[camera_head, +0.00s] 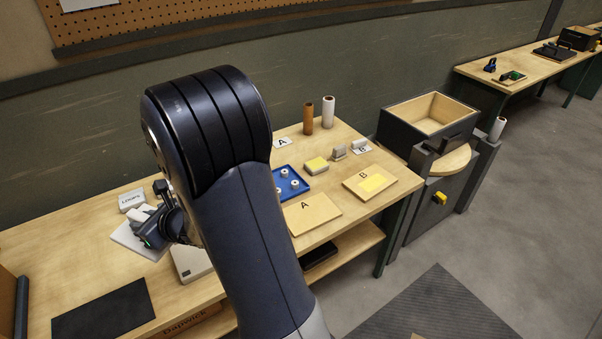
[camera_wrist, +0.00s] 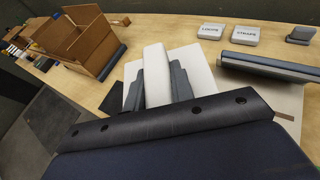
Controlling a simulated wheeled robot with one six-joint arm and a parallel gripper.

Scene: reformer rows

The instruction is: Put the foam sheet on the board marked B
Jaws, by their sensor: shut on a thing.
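My gripper (camera_head: 150,225) is low over the left part of the bench, partly hidden by my arm in the head view. In the wrist view its grey fingers (camera_wrist: 157,90) are shut on a white slab (camera_wrist: 156,70), which stands up between them. A pale flat sheet (camera_wrist: 195,62) lies under the fingers; it also shows in the head view (camera_head: 128,240). I cannot tell whether the slab touches it.
Boxes marked LOOPS (camera_wrist: 210,33) and STRAPS (camera_wrist: 245,36) stand near my gripper. A black mat (camera_head: 105,310) lies front left.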

